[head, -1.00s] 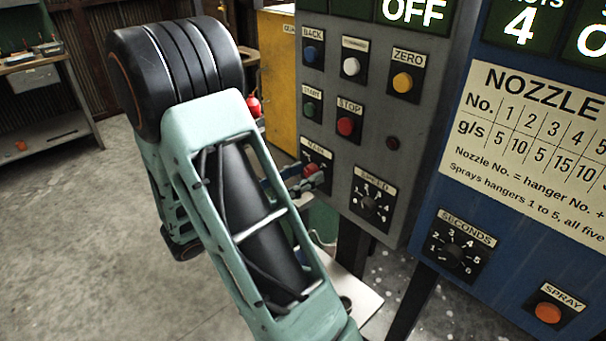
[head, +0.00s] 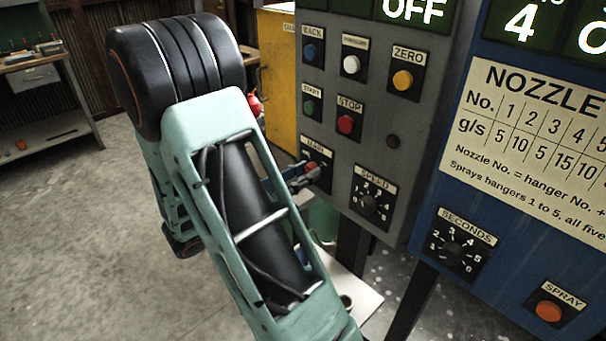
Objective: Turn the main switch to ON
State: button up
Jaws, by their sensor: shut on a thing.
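The main switch (head: 314,166) is a small red-marked knob on a black plate labelled MAIN, low on the left edge of the grey control panel (head: 425,110). My gripper (head: 312,174) is at this switch, its fingers shut on the knob. My arm hides part of the gripper, and the knob's exact angle cannot be read. The display (head: 415,10) at the top of the grey panel reads OFF.
Close to my gripper are the SPEED dial (head: 370,200), the red STOP button (head: 346,124) and the green START button (head: 309,106). A blue panel (head: 480,180) with a SECONDS dial (head: 452,253) and an orange SPRAY button (head: 549,311) stands at right.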

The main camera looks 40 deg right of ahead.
jog(key=m+b, duration=1.6)
jog(key=shift+s+f+m+t+y+b, duration=0.1)
jog(key=shift+s+m+t+y+b, duration=0.1)
jog(key=shift+m+t+y+b, duration=0.15)
jog(key=shift+m+t, duration=0.25)
jog(key=o, duration=1.2)
jog(key=shift+c, duration=0.2)
jog(key=shift+a, duration=0.1)
jog(key=a, duration=1.1)
jog(key=shift+s+a+r, duration=0.4)
jog(key=shift+s, duration=0.05)
